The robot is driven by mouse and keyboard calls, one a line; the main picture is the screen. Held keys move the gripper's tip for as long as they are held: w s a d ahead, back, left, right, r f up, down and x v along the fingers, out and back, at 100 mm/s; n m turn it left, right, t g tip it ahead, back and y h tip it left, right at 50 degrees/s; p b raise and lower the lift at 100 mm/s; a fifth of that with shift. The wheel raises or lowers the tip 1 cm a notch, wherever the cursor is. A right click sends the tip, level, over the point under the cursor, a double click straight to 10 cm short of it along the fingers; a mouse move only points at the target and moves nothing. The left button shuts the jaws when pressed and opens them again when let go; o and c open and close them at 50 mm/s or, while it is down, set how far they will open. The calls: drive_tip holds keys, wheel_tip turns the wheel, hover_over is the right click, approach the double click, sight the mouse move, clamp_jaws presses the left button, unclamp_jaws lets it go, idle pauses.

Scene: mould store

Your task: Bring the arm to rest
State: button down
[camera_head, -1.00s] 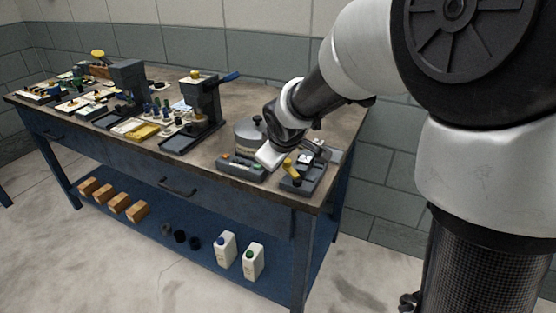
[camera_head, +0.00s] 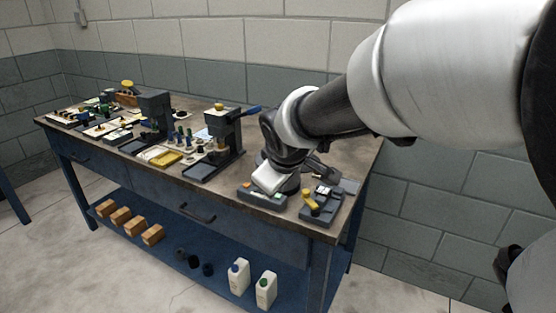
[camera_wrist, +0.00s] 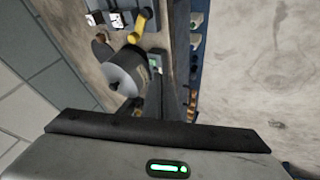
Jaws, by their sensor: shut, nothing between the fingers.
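My arm reaches in from the right in the head view, over the right end of the workbench (camera_head: 352,157). My gripper (camera_head: 270,180) is a pale hand at its end, in front of the grey round pot there and hiding most of it. The gripper is shut and empty; its fingertips cannot be made out. In the wrist view the hand (camera_wrist: 160,150) with its green light fills the bottom edge. The grey pot (camera_wrist: 128,72) shows beyond it, apparently apart from the hand.
A low grey unit with a yellow lever (camera_head: 309,200) stands at the bench's right corner. A dark press with a blue handle (camera_head: 225,130) stands left of my gripper. Two white bottles (camera_head: 265,290) are on the lower shelf. A block wall (camera_head: 440,195) is behind; floor is open in front.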

idle(0.3)
drive_tip(key=s+d+r+m+g, duration=0.1)
drive_tip(key=s+d+m, duration=0.25)
drive_tip(key=s, duration=0.45)
drive_tip(key=s+d+r+m+p, duration=0.1)
drive_tip(key=s+d+m, duration=0.2)
drive_tip(key=s+d, duration=0.3)
drive_tip(key=s+d+r+m+g, duration=0.1)
drive_tip(key=s+d+r+m, duration=0.2)
drive_tip(key=s, duration=0.6)
wheel_tip(320, 180, up, 16)
drive_tip(key=p, duration=1.7)
drive_tip(key=shift+w+a+h+p, duration=0.15)
drive_tip(key=shift+a+h+p, duration=0.05)
drive_tip(key=shift+h+p, duration=0.1)
drive_tip(key=shift+f, duration=0.1)
